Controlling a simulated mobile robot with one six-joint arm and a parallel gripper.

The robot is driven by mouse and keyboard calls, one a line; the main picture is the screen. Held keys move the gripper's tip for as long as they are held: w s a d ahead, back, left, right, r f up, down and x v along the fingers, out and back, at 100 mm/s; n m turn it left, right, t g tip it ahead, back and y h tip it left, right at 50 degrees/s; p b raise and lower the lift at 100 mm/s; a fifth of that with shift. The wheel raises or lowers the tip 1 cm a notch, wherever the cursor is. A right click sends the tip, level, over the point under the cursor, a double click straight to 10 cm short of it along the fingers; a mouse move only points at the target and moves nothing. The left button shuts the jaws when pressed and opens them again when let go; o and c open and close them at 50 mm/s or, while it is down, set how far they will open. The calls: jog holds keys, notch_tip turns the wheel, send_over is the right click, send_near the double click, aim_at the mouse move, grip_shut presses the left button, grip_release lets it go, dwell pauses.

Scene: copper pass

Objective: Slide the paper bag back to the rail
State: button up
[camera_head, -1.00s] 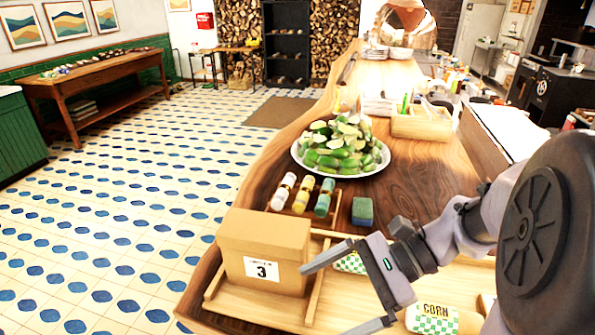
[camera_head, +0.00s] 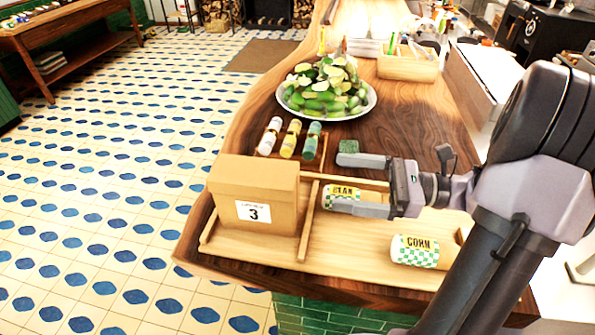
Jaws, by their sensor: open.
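The paper bag (camera_head: 252,195) looks like a brown box with a white label marked 3. It stands upright in the left part of a wooden tray (camera_head: 285,256). A raised wooden strip (camera_head: 309,221) runs along its right side, close to it; I cannot tell whether they touch, or which strip is the rail. My gripper (camera_head: 334,182) is open and empty, right of the bag and strip, with its fingers pointing left. A can labelled BEAN (camera_head: 343,192) shows between the fingers, partly hidden by the nearer one.
A CORN can (camera_head: 414,251) lies in the tray at the right. Behind the tray are several small bottles (camera_head: 290,139), a green sponge (camera_head: 347,146) partly hidden by my upper finger, and a plate of green vegetables (camera_head: 327,90). The counter's left edge is close to the bag.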

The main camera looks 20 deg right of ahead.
aim_at(261, 171)
jog(key=b+x, duration=0.3)
jog(key=x, duration=1.4)
jog(key=shift+w+a+b, duration=0.1)
jog(key=shift+w+b, duration=0.05)
jog(key=shift+b, duration=0.15)
jog(key=shift+c, duration=0.4)
